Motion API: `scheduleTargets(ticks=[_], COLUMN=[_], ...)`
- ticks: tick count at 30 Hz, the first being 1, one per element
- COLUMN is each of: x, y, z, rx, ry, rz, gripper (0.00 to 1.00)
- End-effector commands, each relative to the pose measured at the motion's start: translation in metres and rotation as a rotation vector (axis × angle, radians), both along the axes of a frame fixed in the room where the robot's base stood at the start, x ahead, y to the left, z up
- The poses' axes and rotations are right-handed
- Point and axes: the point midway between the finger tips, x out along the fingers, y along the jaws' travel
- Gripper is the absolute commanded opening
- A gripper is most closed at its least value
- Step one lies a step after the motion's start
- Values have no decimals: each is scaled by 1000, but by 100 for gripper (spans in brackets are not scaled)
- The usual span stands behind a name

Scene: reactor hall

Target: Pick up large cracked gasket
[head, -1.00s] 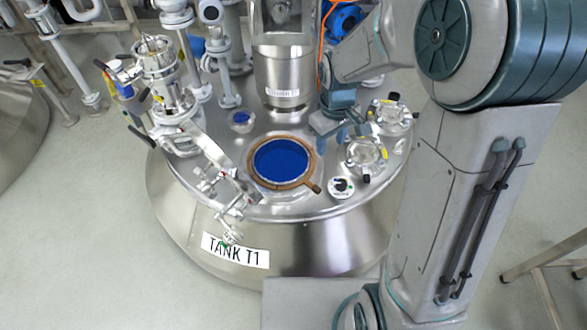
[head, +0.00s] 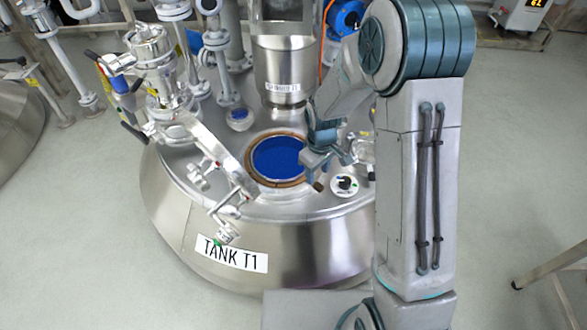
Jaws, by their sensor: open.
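The large gasket (head: 270,182) is a brown ring around a round opening filled with deep blue on top of the steel tank marked TANK T1 (head: 310,205). A small brown tab or clamp end sits at its lower right. I cannot make out a crack at this size. My gripper (head: 327,161) is open and empty, pointing down over the right edge of the ring. It hides part of the ring's right side. I cannot tell whether the fingers touch the ring.
A hinged lid arm with clamps (head: 215,170) stands at the ring's left. A steel hopper (head: 282,75) rises behind it. A small round fitting (head: 345,185) lies to the right, and a capped port (head: 240,118) to the back left. Pipes and valves crowd the tank's rear.

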Motion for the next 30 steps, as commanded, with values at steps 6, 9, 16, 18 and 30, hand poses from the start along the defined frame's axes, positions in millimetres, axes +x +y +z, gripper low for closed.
scheduleTargets(ticks=[6,9,16,18,30], x=[0,0,1,1,1], y=[-2,-3,-2,-2,-2], z=[-29,-44,-50,-50,-50], rx=[-1,-1,-1,-1,0], ry=[2,4,1,1,0], rz=[-1,-1,-1,0,0], gripper=[45,45,45,45,0])
